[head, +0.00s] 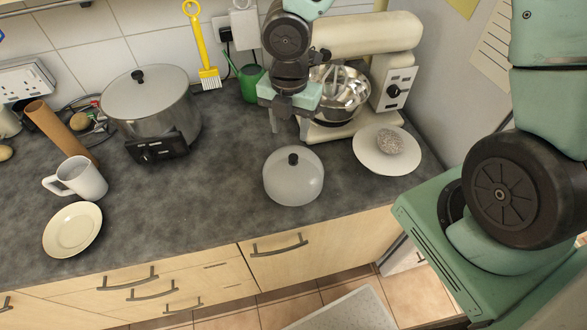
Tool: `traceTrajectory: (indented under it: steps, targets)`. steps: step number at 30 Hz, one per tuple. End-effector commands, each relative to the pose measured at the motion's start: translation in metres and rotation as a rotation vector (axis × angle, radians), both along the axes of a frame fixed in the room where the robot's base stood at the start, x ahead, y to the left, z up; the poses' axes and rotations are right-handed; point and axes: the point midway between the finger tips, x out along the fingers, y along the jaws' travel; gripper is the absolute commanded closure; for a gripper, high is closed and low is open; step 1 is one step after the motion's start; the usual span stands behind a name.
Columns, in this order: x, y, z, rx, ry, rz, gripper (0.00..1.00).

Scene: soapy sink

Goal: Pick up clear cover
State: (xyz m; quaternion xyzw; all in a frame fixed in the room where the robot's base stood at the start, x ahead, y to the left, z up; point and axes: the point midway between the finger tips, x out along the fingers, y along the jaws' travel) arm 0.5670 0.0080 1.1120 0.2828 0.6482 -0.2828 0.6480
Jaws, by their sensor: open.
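The clear cover (294,184) is a pale, see-through dome with a black knob on top. It sits on the dark countertop near its front edge, right of centre in the head view. My gripper (288,133) is above and behind the cover, pointing down in front of the stand mixer. Its two fingers are apart with nothing between them. The fingers are not touching the cover.
A stand mixer (365,35) with a steel bowl stands behind my gripper. A plate (368,160) with a scouring ball is right of the cover. A slow cooker (150,105), a mug (82,179) and a saucer (72,230) are left. The counter between is clear.

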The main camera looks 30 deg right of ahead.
Motion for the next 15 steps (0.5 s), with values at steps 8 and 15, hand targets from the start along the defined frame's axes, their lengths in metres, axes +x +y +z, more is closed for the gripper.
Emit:
traceTrajectory:
  steps: [8, 15]
  targets:
    - [-0.001, 0.0, -0.033, -0.001, 0.001, 0.001, 0.54]
    - [-0.006, -0.004, -0.059, -0.002, 0.004, 0.002, 0.54]
